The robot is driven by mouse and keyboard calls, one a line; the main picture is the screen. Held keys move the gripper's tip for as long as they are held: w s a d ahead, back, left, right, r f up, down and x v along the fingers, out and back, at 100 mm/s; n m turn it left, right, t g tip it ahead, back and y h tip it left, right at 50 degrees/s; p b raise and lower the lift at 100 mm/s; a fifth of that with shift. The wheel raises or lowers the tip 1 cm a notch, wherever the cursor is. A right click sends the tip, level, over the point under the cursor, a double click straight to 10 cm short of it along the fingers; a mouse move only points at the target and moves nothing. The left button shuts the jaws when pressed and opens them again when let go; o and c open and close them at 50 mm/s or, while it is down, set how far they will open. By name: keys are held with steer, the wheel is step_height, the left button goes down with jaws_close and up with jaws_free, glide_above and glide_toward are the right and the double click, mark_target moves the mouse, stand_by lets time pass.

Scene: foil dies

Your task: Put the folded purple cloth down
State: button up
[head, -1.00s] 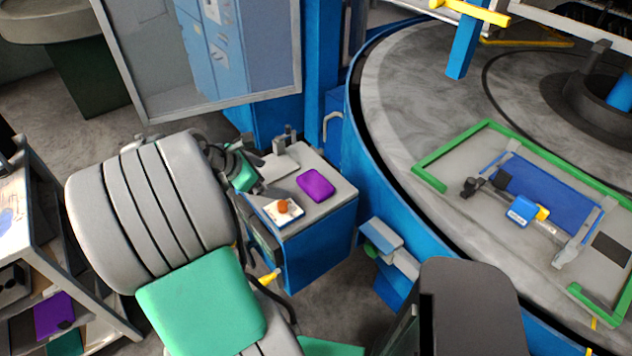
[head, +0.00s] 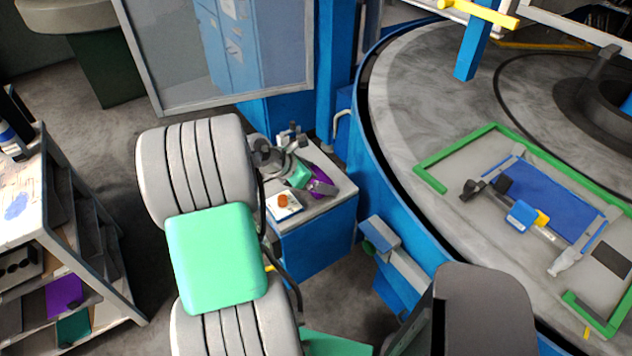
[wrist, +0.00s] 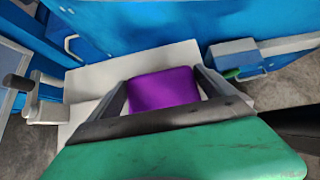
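The folded purple cloth (head: 319,178) lies on the light grey top of a blue cabinet (head: 318,237), partly hidden by my gripper (head: 322,187) in the head view. In the wrist view the purple cloth (wrist: 163,92) shows between the two spread fingers of my gripper (wrist: 163,80), one on either side. The fingers are apart, so the gripper looks open. I cannot tell how high they are above the cabinet top, or whether they touch the cloth.
A small white-and-blue tray (head: 285,205) with an orange knob sits on the cabinet's front left corner. Grey fixtures (head: 291,136) stand at its back. A large round table (head: 430,85) is to the right. A shelf (head: 70,225) at far left holds another purple item (head: 64,296).

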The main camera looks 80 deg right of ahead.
steer(key=shift+r, duration=0.1)
steer(key=c, duration=1.1)
